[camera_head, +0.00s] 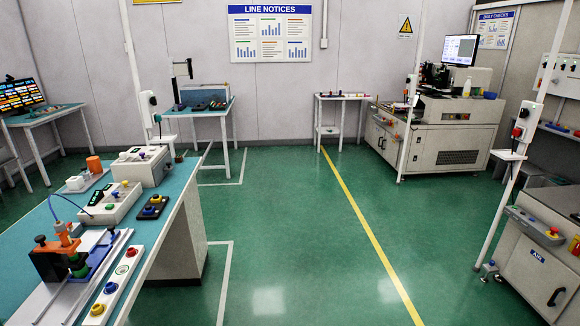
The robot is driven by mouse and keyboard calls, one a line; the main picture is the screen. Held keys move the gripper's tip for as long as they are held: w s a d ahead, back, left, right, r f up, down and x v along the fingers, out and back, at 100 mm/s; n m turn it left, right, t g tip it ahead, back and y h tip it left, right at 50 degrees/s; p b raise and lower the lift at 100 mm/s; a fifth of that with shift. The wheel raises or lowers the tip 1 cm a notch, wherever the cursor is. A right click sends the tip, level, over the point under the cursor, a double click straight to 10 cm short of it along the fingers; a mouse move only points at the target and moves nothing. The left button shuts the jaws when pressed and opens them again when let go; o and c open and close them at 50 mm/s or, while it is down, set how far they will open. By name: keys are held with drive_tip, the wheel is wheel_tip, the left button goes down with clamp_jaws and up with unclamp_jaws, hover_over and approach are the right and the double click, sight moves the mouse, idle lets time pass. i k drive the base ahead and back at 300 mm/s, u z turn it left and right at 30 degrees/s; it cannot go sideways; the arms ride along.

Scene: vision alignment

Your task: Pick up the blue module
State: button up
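My gripper is not in view. A long blue piece (97,254) lies on a metal rail fixture on the teal-topped bench at the left. It is the closest match to a blue module, but I cannot tell for sure that it is the one. An orange and black device (62,250) with dark knobs and a thin blue cable stands beside it and hides part of it. No other clear blue module shows on this bench.
The left bench (38,217) also holds white control boxes (110,203), a black button pad (152,207) and a button strip (115,286). Green floor with a yellow line (366,225) is open in the middle. A grey cabinet (540,262) and a pole stand at the right.

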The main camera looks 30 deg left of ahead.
sight(150, 209)
drive_tip(key=u, duration=0.45)
drive_tip(key=i, duration=2.05)
drive_tip(key=u, duration=1.8)
drive_tip(key=i, duration=1.25)
drive_tip(key=u, duration=1.1)
drive_tip(key=i, duration=0.25)
drive_tip(key=u, duration=0.1)
